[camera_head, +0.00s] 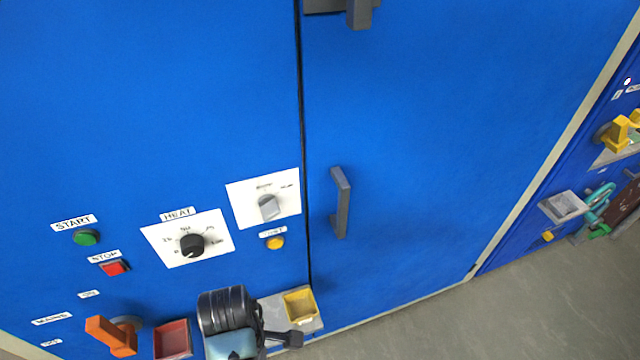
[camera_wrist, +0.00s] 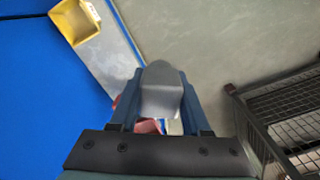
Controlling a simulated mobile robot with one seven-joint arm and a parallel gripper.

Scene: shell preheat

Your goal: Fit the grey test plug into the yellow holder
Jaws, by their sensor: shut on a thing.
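The grey test plug (camera_wrist: 163,92) is held between the two blue fingers of my gripper (camera_wrist: 160,104) in the wrist view, with its rounded end pointing away from the palm. The yellow holder (camera_wrist: 76,21) is an open square cup at the upper left of that view, apart from the plug. In the head view the yellow holder (camera_head: 300,306) sits on a grey ledge at the foot of the blue cabinet, its inside visible. The dark end of my arm is just left of and below it. The plug cannot be made out there.
A red open tray (camera_head: 172,340) and an orange lever (camera_head: 112,337) are left of my arm. The grey ledge (camera_wrist: 108,62) runs beside the gripper. A dark wire cart (camera_wrist: 285,120) stands at right in the wrist view. The floor between is clear.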

